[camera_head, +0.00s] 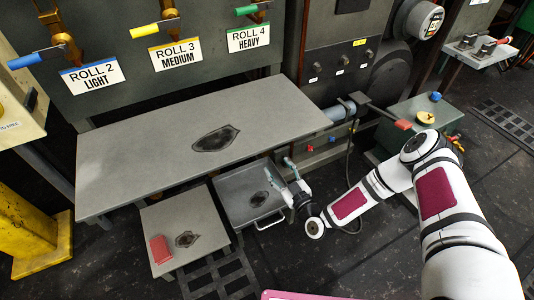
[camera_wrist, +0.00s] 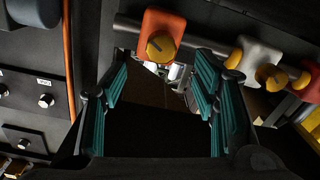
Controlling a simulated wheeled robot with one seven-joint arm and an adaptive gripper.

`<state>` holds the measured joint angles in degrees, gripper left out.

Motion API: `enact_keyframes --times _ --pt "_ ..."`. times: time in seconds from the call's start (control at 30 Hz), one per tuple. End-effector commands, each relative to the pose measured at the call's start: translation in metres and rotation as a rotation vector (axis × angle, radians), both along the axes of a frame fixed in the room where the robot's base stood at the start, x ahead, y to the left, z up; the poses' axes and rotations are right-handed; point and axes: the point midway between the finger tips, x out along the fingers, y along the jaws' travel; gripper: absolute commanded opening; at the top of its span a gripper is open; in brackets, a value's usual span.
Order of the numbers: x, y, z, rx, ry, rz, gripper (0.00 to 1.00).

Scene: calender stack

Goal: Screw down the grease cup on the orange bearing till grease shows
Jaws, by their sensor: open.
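In the wrist view, the orange bearing (camera_wrist: 163,27) sits on a dark horizontal bar, just beyond my fingertips. Its round brass grease cup (camera_wrist: 161,46) faces the camera. The cup lies slightly above the gap between my fingers and appears apart from both. No grease can be made out on it. My gripper (camera_wrist: 158,75) is open, its teal-padded fingers spread wide with nothing between them. In the head view my gripper (camera_head: 280,170) is low, beside the grey tray under the long table. I cannot pick out the orange bearing in the head view.
A white bearing (camera_wrist: 258,57) and a red one (camera_wrist: 304,80) with brass cups sit to the right in the wrist view. In the head view the long grey table (camera_head: 130,165) and grey tray (camera_head: 235,187) lie close to my gripper. A red block (camera_head: 160,249) lies on a lower plate.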

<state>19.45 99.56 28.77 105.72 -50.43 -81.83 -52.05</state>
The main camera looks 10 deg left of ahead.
Motion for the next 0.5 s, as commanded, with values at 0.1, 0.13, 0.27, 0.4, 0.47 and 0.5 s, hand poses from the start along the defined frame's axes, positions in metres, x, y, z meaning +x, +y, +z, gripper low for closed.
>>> enact_keyframes --times 0.1,0.13,0.27,0.4,0.47,0.5 --pt "0.02 0.014 -0.002 0.0 -0.002 0.001 0.54" --pt "0.025 0.018 -0.002 0.0 -0.002 0.001 0.54" --pt "0.045 0.032 -0.002 0.0 -0.004 0.001 0.54" --pt "0.061 0.044 -0.001 0.0 -0.001 0.0 0.54" --pt "0.066 0.047 -0.001 -0.001 0.0 0.001 0.54" --pt "0.069 0.049 -0.001 -0.001 0.0 0.001 0.54"
